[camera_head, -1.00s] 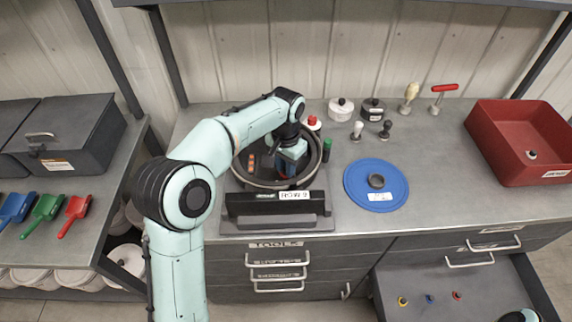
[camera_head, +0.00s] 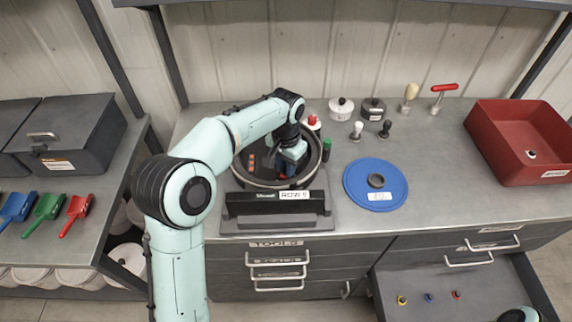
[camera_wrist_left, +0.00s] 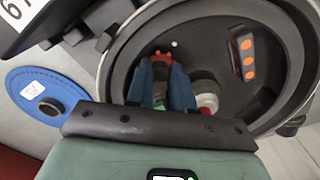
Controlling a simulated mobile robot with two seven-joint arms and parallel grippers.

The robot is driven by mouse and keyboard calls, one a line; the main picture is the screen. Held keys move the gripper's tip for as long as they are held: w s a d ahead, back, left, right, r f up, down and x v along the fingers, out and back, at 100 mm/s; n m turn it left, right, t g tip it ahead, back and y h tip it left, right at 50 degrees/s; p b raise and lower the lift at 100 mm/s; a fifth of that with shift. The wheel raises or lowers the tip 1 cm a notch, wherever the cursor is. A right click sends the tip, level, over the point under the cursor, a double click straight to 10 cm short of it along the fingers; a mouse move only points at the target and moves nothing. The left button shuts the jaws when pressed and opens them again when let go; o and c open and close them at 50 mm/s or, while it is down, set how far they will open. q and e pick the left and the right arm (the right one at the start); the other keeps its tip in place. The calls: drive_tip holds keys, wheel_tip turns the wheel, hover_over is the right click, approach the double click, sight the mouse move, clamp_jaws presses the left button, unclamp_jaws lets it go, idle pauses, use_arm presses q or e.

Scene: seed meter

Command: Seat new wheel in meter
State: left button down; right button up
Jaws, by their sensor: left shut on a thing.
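The meter is a round grey housing (camera_head: 238,174) on the bench, open at the top, with a dark block labelled ROW 9 at its front. My left gripper (camera_head: 285,170) reaches down inside it. In the left wrist view its blue fingers (camera_wrist_left: 163,75) are shut on a small red piece (camera_wrist_left: 163,57) inside the housing rim (camera_wrist_left: 113,60). A blue disc (camera_head: 359,181) with a dark hub and white label lies flat on the bench right of the meter; it also shows in the left wrist view (camera_wrist_left: 25,82). Which wheel it is, I cannot tell. The gripper hides part of the meter's floor.
A dark strip with orange spots (camera_wrist_left: 247,58) sits inside the housing. Knobs and small handled tools (camera_head: 357,130) stand behind the disc. A red bin (camera_head: 510,120) is at the right. An open drawer (camera_head: 425,285) juts out at the lower right, holding small coloured pieces.

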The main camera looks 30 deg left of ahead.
use_arm(q)
drive_tip(key=shift+f, duration=0.7)
idle(0.8)
drive_tip(key=shift+f, duration=0.25)
idle(1.1)
drive_tip(key=c, duration=0.9)
unclamp_jaws()
drive_tip(key=shift+d, duration=0.1)
drive_tip(key=shift+c, duration=0.5)
